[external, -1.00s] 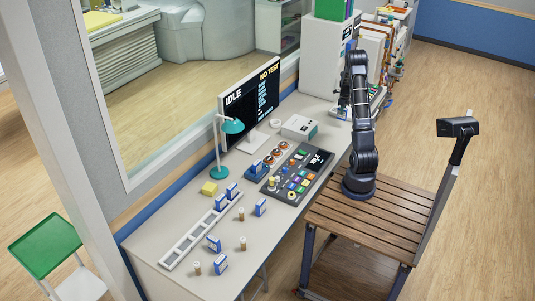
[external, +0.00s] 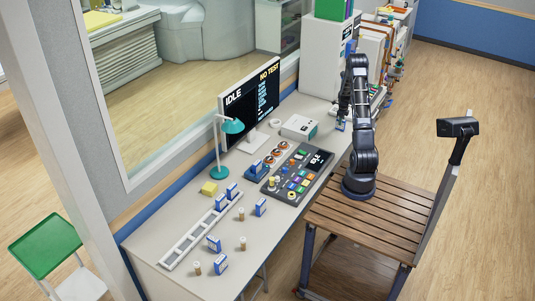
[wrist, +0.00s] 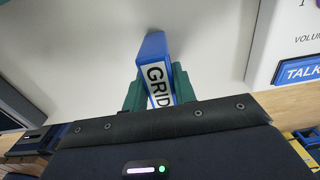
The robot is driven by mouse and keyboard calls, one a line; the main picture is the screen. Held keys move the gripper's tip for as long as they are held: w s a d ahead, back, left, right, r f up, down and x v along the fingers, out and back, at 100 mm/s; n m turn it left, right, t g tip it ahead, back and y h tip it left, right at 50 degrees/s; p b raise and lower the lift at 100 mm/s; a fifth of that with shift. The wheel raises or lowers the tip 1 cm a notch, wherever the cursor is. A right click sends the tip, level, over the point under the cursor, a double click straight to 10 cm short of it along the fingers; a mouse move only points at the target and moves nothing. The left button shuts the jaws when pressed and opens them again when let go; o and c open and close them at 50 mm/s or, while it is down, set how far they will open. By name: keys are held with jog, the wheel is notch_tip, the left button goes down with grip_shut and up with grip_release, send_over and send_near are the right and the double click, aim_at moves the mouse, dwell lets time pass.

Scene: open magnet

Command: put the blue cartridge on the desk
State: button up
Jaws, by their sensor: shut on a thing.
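A blue cartridge with a white label reading "GRID" (wrist: 154,55) is between the green fingers of my gripper (wrist: 158,92) in the wrist view. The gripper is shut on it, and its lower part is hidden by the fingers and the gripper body. In the external view my gripper (external: 341,118) is low at the far right end of the pale desk (external: 150,242), with a small blue and white patch under it. I cannot tell whether the cartridge touches the surface below.
A control panel (external: 297,176), a white box (external: 299,127), a monitor (external: 251,97) and a teal lamp (external: 220,150) stand on the desk. A white rack (external: 190,240) and several blue-and-white cartridges (external: 261,207) occupy the near end. A blue "TALK" button (wrist: 300,70) shows right of the cartridge.

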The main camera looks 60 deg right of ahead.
jog(key=shift+f, duration=0.15)
jog(key=o, duration=1)
notch_tip(320, 180, up, 12)
jog(key=shift+r, duration=0.2)
jog(key=w+a+r+n+t, duration=0.1)
jog(key=w+a+r+n, duration=0.1)
jog(key=a+r+n, duration=0.7)
jog(key=w+a+r+n, duration=0.25)
jog(key=a+r, duration=0.35)
jog(key=a, duration=0.8)
jog(key=w+a+r+n+t, duration=0.1)
jog(key=w+a+r+n, duration=0.2)
jog(key=a+r+n, duration=0.55)
jog(key=s+a+r+n+t, duration=0.1)
jog(key=s+a+n, duration=0.4)
jog(key=a, duration=0.4)
jog(key=s+a+n, duration=0.5)
jog(key=s+a, duration=0.2)
jog(key=a, duration=0.3)
jog(key=s+a+r+n+t, duration=0.1)
jog(key=s+a+n, duration=0.5)
jog(key=a, duration=0.4)
jog(key=shift+s+r+t, duration=0.3)
jog(key=shift+s, duration=0.25)
